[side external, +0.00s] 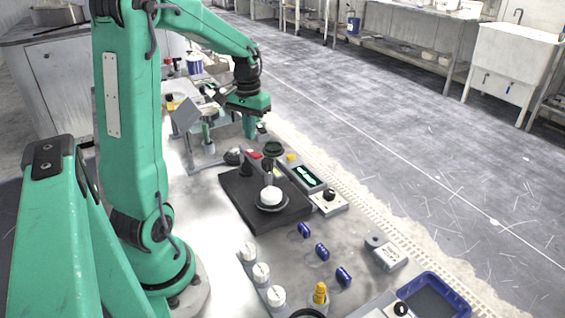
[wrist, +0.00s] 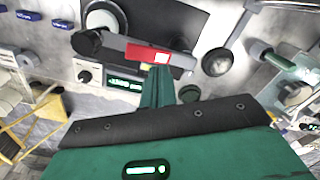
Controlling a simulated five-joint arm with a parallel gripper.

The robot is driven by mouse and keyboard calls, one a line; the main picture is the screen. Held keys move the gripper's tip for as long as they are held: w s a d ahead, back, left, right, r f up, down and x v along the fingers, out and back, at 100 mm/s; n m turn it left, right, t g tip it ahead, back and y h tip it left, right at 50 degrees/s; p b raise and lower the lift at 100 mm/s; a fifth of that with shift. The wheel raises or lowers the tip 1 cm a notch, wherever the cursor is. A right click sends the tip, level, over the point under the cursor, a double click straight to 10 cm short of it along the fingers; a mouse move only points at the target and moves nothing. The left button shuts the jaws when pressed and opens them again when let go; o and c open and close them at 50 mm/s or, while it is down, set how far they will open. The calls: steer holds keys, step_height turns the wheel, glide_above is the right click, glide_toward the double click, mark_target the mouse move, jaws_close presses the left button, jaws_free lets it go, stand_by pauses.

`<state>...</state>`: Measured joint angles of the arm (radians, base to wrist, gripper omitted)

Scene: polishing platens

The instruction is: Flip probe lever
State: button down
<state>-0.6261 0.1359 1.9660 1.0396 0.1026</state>
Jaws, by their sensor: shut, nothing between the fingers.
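A grey bar (wrist: 135,50) with a black cylindrical end (wrist: 88,42) lies across the wrist view, with a red block bearing a white square (wrist: 160,57) on it. It looks like the probe arm; I cannot tell which part is the lever. In the side view the red block (side external: 254,155) sits at the far edge of the black mat (side external: 235,192), and the dark probe end (side external: 268,168) stands above a white disc (side external: 270,194). My gripper (side external: 249,132) is shut and empty, pointing down beyond the red block. In the wrist view its fingertips (wrist: 161,70) overlap the block's near edge; contact is unclear.
A display box (side external: 308,174) with a black knob stands beside the mat. A dark round knob on a rod (wrist: 217,62) and a dark round piece (side external: 272,148) are close to my gripper. Several blue pieces (side external: 322,251) and white-topped jars (side external: 261,272) stand nearer the camera.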

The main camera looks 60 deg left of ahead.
mark_target(252, 151)
steer(key=shift+r, duration=1.8)
steer(key=shift+d, duration=0.1)
steer(key=s+d+r+m+t, duration=0.1)
steer(key=s+d+m+t, duration=0.1)
steer(key=d, duration=0.5)
steer(key=s+d+r+m+t, duration=0.1)
steer(key=s+d+m, duration=0.1)
steer(key=d, duration=0.5)
steer(key=s+d+r+m+t, duration=0.1)
steer(key=s+d, duration=0.3)
steer(key=d, duration=0.4)
steer(key=shift+s+r+m+t, duration=0.3)
steer(key=shift+r+m+t, duration=0.15)
steer(key=shift+t, duration=0.35)
